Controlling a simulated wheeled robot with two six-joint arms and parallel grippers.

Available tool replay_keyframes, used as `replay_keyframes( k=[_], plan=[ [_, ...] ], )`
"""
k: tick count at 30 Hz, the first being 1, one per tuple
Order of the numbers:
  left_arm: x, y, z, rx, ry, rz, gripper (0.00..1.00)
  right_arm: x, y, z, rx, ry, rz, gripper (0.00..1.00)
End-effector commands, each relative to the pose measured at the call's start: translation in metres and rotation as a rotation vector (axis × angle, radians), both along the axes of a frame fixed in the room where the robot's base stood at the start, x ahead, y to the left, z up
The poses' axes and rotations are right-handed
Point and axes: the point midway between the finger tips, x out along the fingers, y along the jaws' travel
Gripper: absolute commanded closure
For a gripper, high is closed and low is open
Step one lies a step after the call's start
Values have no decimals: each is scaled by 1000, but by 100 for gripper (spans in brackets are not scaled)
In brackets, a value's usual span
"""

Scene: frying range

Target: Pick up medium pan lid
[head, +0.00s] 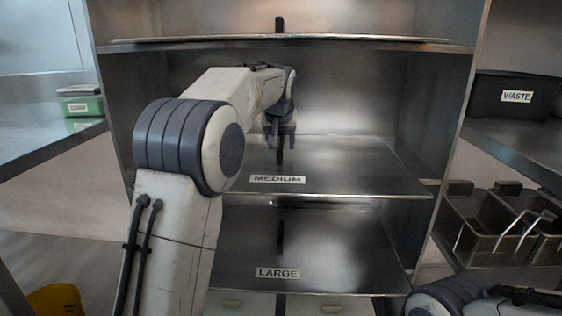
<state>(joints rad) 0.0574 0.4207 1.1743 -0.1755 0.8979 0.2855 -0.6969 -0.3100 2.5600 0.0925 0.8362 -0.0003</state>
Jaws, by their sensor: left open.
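The medium pan lid (355,168) is a flat steel sheet lying on the middle shelf, above the black-on-white MEDIUM label (277,179). Its dark upright handle (280,156) stands near its middle. My left gripper (281,136) is open and points down right at the handle, with its fingers at the handle's top. I cannot tell whether the fingers touch the handle. My left arm hides the left part of the lid. My right gripper is not in view; only part of my right arm shows at the bottom right.
A large lid (345,250) with a dark handle lies on the shelf below, marked LARGE (278,272). Another flat lid (350,38) lies on the shelf above. Steel side walls bound the shelves. At right are a WASTE bin (516,96) and fry baskets (495,230); at left, a green container (84,107).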

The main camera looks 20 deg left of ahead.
Motion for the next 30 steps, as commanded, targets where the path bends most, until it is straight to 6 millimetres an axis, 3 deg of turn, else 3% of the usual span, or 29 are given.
replay_keyframes(
  k=[3, 11, 15, 16, 30],
  plan=[
    [7, 2, -11, 0, -1, 0, 43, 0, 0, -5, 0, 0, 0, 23],
    [9, 3, -11, 1, -3, 0, 43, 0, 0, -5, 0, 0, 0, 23],
    [9, 3, -11, 1, -3, 0, 92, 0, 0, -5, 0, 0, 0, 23],
    [9, 3, -11, 1, -3, 0, 100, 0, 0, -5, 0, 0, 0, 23],
    [9, 3, -11, 0, -2, -1, 100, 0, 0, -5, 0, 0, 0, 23]
  ],
)
